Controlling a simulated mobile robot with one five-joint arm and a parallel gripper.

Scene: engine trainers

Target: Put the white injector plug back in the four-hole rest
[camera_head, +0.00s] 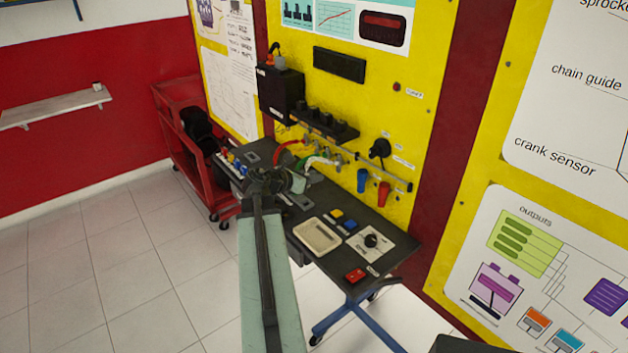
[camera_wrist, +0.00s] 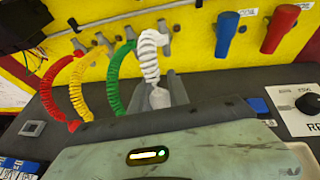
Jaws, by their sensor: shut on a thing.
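The white injector plug (camera_wrist: 160,97) shows in the wrist view at the lower end of a white coiled cord (camera_wrist: 149,52). My gripper (camera_wrist: 168,88) is shut on it, its grey fingers around the plug above the dark bench. In the head view my gripper (camera_head: 292,181) is over the back part of the bench, and the plug cannot be made out there. Red (camera_wrist: 48,90), yellow (camera_wrist: 78,85) and green (camera_wrist: 116,80) coiled cords hang to the left; my gripper's body hides some lower ends. I cannot make out the four-hole rest; my arm covers part of the bench.
The dark bench (camera_head: 390,228) carries a cream tray (camera_head: 317,236), a red block (camera_head: 355,275) and a black knob (camera_head: 371,240) on a white plate. Blue (camera_wrist: 226,34) and red (camera_wrist: 279,28) handles hang right of the white cord. A red cart (camera_head: 178,128) stands left.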

